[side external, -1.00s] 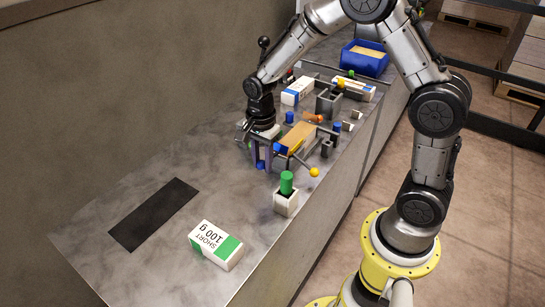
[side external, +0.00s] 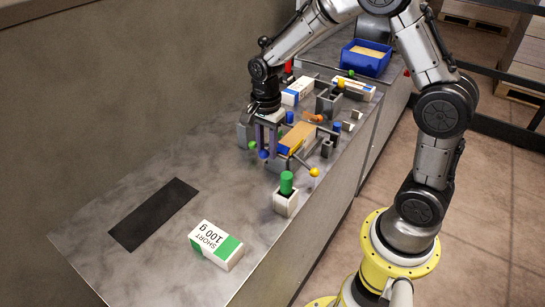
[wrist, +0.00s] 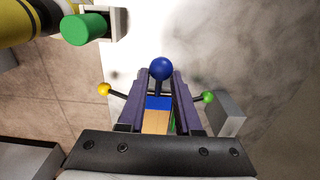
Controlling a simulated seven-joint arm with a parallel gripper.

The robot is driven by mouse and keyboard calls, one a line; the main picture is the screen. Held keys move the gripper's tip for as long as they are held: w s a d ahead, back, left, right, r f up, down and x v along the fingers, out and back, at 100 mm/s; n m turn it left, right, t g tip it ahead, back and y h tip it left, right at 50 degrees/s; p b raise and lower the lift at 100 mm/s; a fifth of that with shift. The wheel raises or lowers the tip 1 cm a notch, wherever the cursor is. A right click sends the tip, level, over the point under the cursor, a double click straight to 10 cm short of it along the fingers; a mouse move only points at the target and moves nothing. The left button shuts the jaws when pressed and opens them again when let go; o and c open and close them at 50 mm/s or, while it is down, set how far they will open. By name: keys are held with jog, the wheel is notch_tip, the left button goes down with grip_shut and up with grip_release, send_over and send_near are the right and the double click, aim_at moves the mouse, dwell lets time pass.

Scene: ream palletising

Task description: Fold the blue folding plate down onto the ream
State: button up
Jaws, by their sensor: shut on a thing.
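The blue folding plate (side external: 284,150) stands at the near end of a brown ream (side external: 298,136) in a grey fixture. Its blue ball knob (side external: 263,155) is between the fingertips of my gripper (side external: 266,142). The wrist view shows the blue knob (wrist: 160,68) at the tips of my purple fingers, with the blue plate (wrist: 158,103) and part of the ream (wrist: 155,122) between the fingers. My gripper (wrist: 160,76) is shut on the knob. My fingers hide much of the plate, so its exact tilt is unclear.
A yellow ball handle (side external: 314,172) and a green ball handle (side external: 252,146) stick out on either side. A green cylinder (side external: 286,183) stands in a white holder nearby. A white-green ream (side external: 216,245) and a black mat (side external: 154,213) lie on the open counter at left.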

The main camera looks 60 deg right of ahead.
jog(key=shift+d+r, duration=0.7)
jog(key=shift+d, duration=0.05)
grip_shut()
jog(key=shift+d+r, duration=0.25)
jog(key=shift+d, duration=0.6)
jog(key=o, duration=1.6)
grip_release()
jog(key=shift+r, duration=3.5)
